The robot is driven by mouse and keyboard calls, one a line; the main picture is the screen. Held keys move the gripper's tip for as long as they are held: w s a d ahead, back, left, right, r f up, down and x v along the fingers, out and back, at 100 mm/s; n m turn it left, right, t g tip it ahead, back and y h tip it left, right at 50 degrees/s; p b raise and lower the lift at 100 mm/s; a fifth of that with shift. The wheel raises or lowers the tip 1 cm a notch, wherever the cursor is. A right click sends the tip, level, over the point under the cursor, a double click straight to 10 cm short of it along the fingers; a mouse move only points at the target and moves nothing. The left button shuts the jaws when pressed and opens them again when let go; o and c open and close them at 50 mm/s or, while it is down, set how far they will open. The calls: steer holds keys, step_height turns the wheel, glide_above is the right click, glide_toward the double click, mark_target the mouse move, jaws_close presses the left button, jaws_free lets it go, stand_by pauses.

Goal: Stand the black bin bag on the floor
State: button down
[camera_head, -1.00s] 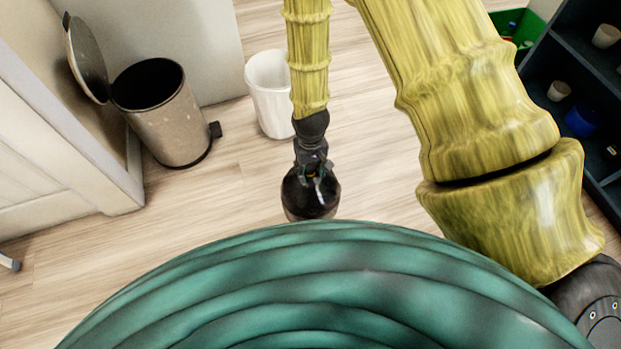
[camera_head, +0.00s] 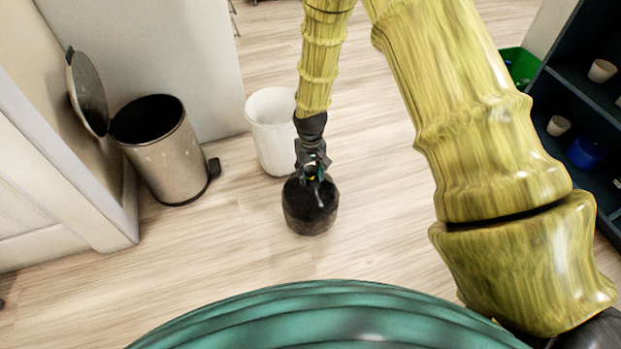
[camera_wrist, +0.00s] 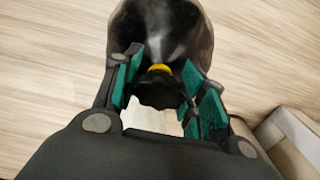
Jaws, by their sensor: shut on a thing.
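The black bin bag (camera_head: 310,208) hangs or stands upright under my gripper (camera_head: 311,172) in the head view. The bag looks rounded, with its gathered neck upward; I cannot tell whether its base touches the floor. In the wrist view the bag (camera_wrist: 165,30) shows a yellow tie at its neck. The green-padded fingers of my gripper (camera_wrist: 160,85) are on both sides of the neck, shut on it. The pale wood floor (camera_head: 230,245) lies around and below the bag.
A white bin (camera_head: 270,135) is just behind and left of the bag. A metal pedal bin (camera_head: 165,160) with its lid up stands by the wall. Dark shelving (camera_head: 570,85) and a green crate (camera_head: 522,66) are at the right. Floor left and right of the bag is clear.

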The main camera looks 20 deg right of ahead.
mark_target(310, 179)
steer(key=shift+f+b, duration=0.95)
steer(key=shift+f, duration=0.75)
steer(key=c, duration=0.8)
jaws_free()
step_height(310, 179, up, 12)
steer(key=p, duration=0.5)
